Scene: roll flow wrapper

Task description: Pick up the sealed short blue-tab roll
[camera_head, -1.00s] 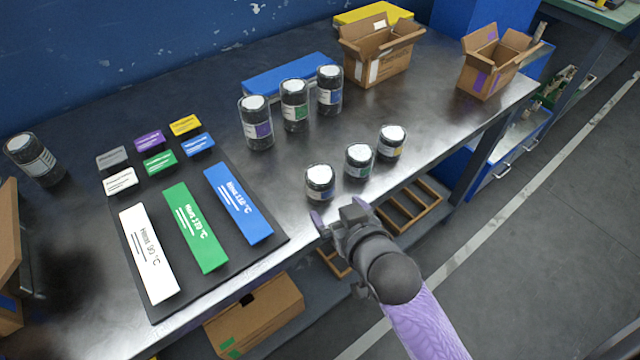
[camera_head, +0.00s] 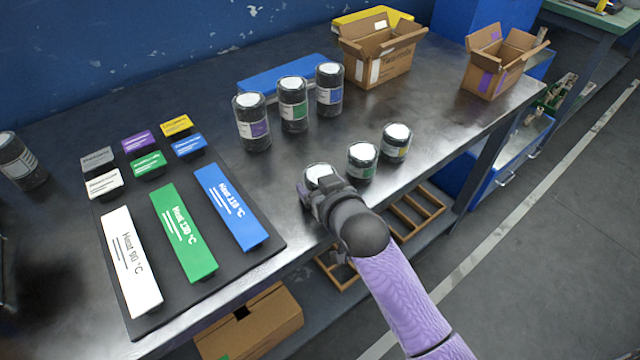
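The short blue-tab roll (camera_head: 317,172) stands upright near the table's front edge, the leftmost of three short dark rolls with white tops. Only its white top and a bit of its side show; my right gripper (camera_head: 314,192) is in front of it and hides its label. The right gripper is at the roll, with one finger at its left side. I cannot tell whether the fingers touch it or how far they are apart. My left gripper is not in view.
Short green-tab (camera_head: 362,161) and yellow-tab (camera_head: 396,143) rolls stand close on the right. Taller purple (camera_head: 252,123), green (camera_head: 293,105) and blue (camera_head: 329,90) rolls stand behind. Heat plates (camera_head: 182,232) lie left. Open boxes (camera_head: 381,58) (camera_head: 497,65) stand at the back.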

